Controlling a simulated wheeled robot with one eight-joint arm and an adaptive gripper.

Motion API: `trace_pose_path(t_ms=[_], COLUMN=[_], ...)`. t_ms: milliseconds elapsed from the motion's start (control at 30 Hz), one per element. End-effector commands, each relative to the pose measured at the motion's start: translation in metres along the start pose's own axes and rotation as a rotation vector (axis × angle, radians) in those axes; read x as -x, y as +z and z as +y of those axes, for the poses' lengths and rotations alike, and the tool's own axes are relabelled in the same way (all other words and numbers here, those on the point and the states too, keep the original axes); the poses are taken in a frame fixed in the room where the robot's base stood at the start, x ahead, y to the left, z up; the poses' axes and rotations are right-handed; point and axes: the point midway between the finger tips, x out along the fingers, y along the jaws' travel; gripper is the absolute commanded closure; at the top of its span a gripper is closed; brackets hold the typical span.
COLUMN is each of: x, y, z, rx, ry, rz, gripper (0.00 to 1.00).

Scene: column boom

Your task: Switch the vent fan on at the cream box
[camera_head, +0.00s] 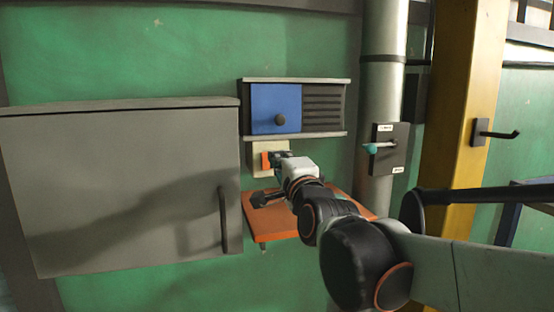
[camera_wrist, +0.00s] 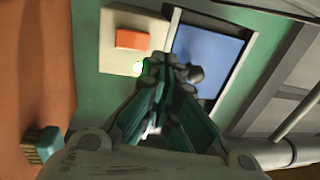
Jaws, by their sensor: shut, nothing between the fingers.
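The cream box (camera_head: 256,171) is on the green wall below the vent unit, partly hidden by my gripper in the head view. It also shows in the wrist view (camera_wrist: 112,62), with an orange rocker switch (camera_wrist: 132,39) and a small bright green light (camera_wrist: 143,66) on its face. The orange switch shows in the head view (camera_head: 265,160) too. My gripper (camera_head: 277,156) is shut and empty in front of the box's right part. In the wrist view its fingertips (camera_wrist: 166,68) are beside the green light, near the box edge. I cannot tell whether they touch the box.
Above the box is a vent unit with a blue panel (camera_head: 270,101), a dark knob and louvres (camera_head: 322,108). An orange shelf (camera_head: 283,229) holding a brush is below. A grey cabinet (camera_head: 120,180) stands left; a teal-tipped lever (camera_head: 384,147) is on the right.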

Motion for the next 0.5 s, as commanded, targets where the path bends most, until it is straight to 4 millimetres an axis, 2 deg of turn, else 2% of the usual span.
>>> trace_pose_path(t_ms=[300,500], x=[0.044,0.061], y=[0.0,0.0], z=[-0.012,-0.017], rx=[0.0,-0.001], ry=[0.0,0.0], rz=[0.0,0.0], gripper=[1.0,1.0])
